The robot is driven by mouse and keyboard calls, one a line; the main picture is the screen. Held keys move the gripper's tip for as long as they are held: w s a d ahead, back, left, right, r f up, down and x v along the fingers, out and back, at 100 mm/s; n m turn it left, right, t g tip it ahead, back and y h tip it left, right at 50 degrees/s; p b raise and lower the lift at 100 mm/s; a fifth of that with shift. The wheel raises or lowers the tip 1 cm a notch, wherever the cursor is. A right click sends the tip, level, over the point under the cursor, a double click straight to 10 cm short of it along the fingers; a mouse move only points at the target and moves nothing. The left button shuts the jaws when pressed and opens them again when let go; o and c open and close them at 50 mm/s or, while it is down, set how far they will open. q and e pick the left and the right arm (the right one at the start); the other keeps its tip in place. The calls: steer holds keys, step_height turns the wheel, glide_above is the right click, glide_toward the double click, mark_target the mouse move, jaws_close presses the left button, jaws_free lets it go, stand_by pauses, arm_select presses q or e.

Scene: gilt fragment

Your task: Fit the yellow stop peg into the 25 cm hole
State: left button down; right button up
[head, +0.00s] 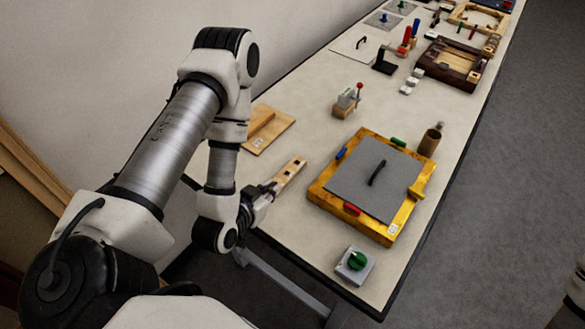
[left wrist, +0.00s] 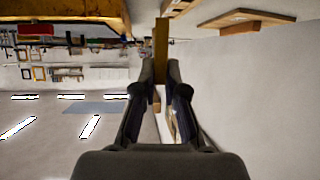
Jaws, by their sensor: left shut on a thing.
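My left gripper (head: 268,190) is over the near left edge of the table, shut on a light wooden strip (head: 291,171) with dark holes or marks on its face. In the left wrist view, a narrow brownish-yellow bar (left wrist: 161,45) stands out between the fingertips (left wrist: 160,75); it appears to be this strip seen edge-on. No 25 cm label is readable. A yellow block (head: 417,193) sits at the right side of a gilt frame (head: 330,203); I cannot tell whether it is the stop peg. My right gripper is out of view.
A grey panel with a black handle (head: 377,172) lies on the gilt frame. The table's middle (head: 300,100) has free room.

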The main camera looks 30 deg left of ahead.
arm_select(q)
steer(key=w+d+f+b, duration=0.1)
steer(key=b, duration=0.1)
steer(key=d+f+m+h+b, duration=0.1)
steer(key=b, duration=0.1)
steer(key=shift+w+f+b, duration=0.2)
steer(key=shift+w+b, duration=0.2)
steer(key=w+b, duration=0.1)
steer(key=w+a+b, duration=0.1)
steer(key=b, duration=0.1)
steer(key=w+a+b, duration=0.1)
steer(key=w, duration=0.1)
steer(key=shift+w+a, duration=0.1)
steer(key=p, duration=0.2)
glide_above(286, 167)
steer(key=s+d, duration=0.2)
steer(key=s, duration=0.1)
steer(key=shift+w+a+r, duration=0.1)
steer(key=shift+w+a, duration=0.05)
steer(key=f, duration=0.2)
steer(key=f+p, duration=0.1)
steer(key=shift+w+a+f+m+h, duration=0.15)
steer(key=shift+w+f+m+h, duration=0.15)
steer(key=shift+f, duration=0.35)
steer(key=c, duration=1.2)
jaws_free()
